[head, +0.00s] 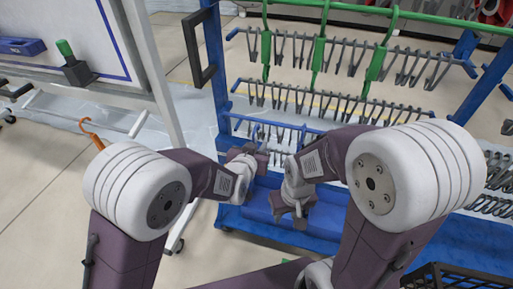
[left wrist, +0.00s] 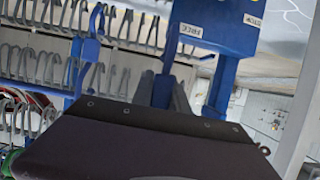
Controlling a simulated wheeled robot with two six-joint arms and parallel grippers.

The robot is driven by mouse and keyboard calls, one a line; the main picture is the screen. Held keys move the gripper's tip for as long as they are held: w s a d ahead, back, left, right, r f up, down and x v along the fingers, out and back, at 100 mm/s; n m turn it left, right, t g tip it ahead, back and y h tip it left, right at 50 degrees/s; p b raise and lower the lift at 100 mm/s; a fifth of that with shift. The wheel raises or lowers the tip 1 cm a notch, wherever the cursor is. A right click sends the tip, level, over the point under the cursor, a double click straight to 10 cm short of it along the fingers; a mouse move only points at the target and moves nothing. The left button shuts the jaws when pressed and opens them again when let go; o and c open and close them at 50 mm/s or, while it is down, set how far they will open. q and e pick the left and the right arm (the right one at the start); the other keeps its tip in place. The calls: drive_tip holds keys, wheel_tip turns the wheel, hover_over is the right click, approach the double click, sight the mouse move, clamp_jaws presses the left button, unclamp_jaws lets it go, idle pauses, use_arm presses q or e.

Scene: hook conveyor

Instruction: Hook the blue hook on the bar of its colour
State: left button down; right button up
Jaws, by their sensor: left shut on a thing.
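My left gripper (head: 264,157) is at the rack, just below the short blue bar (head: 275,124). It is shut on a blue piece (left wrist: 164,90), seen between its dark fingers (left wrist: 174,92) in the left wrist view. This looks like the blue hook, but most of it is hidden, and I cannot tell whether it touches the bar. My right gripper (head: 297,216) is lower and to the right, in front of the rack's blue base; its jaws are too small to read. A blue hook-shaped piece (left wrist: 92,45) shows left of the fingers in the left wrist view.
Rows of grey hooks (head: 320,98) fill the rack's bars, under a green rail (head: 330,7) with green hangers. A blue upright (head: 214,60) stands left of them. A whiteboard (head: 85,55) stands at the left, with an orange hook (head: 92,133) near it. A black crate (head: 455,277) is at lower right.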

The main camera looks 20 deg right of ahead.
use_arm(q)
drive_tip(key=b+x, duration=0.1)
drive_tip(key=x, duration=0.8)
idle(0.4)
drive_tip(key=shift+d, duration=0.15)
idle(0.3)
drive_tip(key=c, duration=1.2)
unclamp_jaws()
drive_tip(key=shift+w, duration=0.1)
drive_tip(key=p+v, duration=0.3)
drive_tip(key=v, duration=0.6)
